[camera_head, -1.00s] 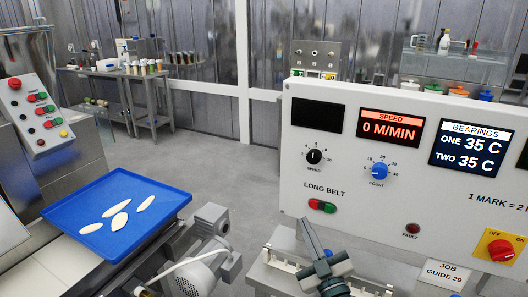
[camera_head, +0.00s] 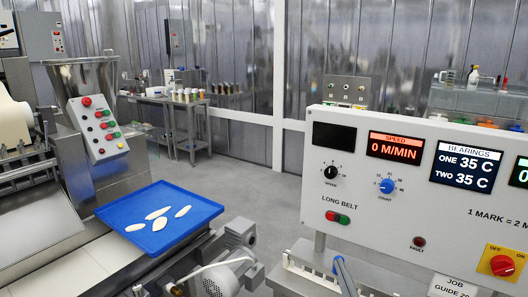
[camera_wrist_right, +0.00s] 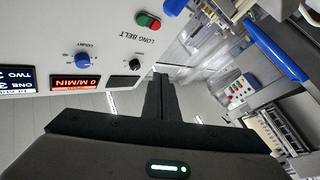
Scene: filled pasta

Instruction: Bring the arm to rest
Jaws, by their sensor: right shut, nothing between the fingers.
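My right gripper (camera_head: 340,264) shows only as its narrow fingers at the bottom edge of the head view, in front of the white control panel (camera_head: 450,215). In the right wrist view, its dark fingers (camera_wrist_right: 161,82) are together with nothing between them. The panel shows upside down there, with its red and green buttons (camera_wrist_right: 148,20). The rest of the right arm is out of the head view. My left gripper is in neither view.
A blue tray (camera_head: 115,208) with several pale flat pieces rests on the conveyor at left. A grey motor (camera_head: 240,240) sits beside it. A metal rail (camera_head: 300,265) runs below the panel. Grey floor (camera_head: 262,195) lies open between the machines.

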